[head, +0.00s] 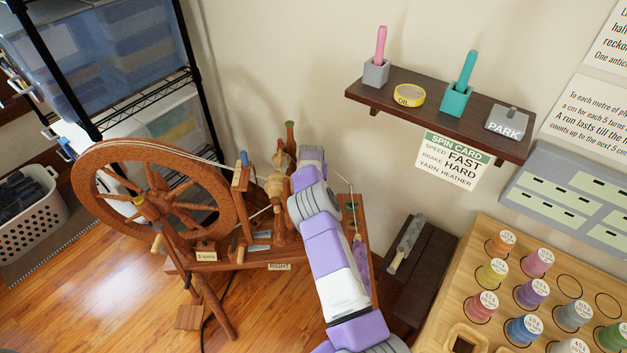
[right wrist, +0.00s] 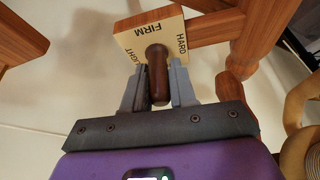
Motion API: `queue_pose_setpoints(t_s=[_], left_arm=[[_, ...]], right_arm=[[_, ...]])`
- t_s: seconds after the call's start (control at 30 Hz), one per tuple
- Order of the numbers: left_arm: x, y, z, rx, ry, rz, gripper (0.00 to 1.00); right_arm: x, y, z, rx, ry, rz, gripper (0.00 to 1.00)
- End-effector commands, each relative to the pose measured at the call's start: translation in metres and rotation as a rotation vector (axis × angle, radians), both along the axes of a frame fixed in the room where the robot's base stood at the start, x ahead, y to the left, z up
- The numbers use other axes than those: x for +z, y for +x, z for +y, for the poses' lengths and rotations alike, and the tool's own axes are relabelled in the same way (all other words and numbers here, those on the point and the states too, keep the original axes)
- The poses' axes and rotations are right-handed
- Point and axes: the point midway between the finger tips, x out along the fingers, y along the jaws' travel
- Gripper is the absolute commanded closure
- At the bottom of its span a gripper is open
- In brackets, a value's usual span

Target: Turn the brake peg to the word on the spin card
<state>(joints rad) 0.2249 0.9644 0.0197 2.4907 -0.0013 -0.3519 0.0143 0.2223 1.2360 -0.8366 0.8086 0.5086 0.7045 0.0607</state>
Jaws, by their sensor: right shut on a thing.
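The brake peg (right wrist: 158,80) is a dark brown rounded wooden peg in the right wrist view. It stands in front of a pale square plate (right wrist: 140,27) lettered LIGHT, FIRM and HARD, with FIRM above the peg and HARD at right. My right gripper (right wrist: 157,72) is shut on the peg, one grey finger on each side. Which word the peg points to I cannot tell. In the head view my right arm reaches to the spinning wheel (head: 84,190) and hides the peg. The spin card (head: 452,160) reads SPEED FAST, BRAKE HARD, YARN HEATHER. My left gripper is not in view.
A dark wall shelf (head: 400,106) above the card holds cups, a yellow OIL tin (head: 409,95) and a grey PARK block (head: 508,123). A board of labelled yarn spools (head: 480,232) lies at right. A low dark bench (head: 430,270) stands beside my arm.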

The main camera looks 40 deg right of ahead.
Motion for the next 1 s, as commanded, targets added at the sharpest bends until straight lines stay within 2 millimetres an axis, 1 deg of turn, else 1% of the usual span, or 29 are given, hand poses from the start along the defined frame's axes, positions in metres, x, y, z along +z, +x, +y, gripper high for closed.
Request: queue_pose_setpoints(t_s=[0.1,0.23,0.6,0.63,0.77,1.0], left_arm=[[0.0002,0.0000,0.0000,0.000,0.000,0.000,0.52],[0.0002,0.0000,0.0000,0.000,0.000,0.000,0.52],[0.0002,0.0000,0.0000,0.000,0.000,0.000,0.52],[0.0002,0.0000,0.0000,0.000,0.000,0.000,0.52],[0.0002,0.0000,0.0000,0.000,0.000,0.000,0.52],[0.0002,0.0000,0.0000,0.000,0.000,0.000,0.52]], right_arm=[[0.0005,0.0004,-0.0004,-0.075,-0.003,-0.001,1.00],[0.0002,-0.0002,-0.0005,-0.130,-0.002,-0.001,1.00],[0.0006,-0.0003,-0.0010,-0.151,-0.003,-0.003,1.00],[0.0006,-0.0003,-0.0010,-0.151,-0.003,-0.003,0.72],[0.0006,-0.0003,-0.0011,-0.150,-0.002,-0.002,0.53],[0.0004,-0.0005,-0.0009,-0.150,-0.001,-0.002,0.53]])
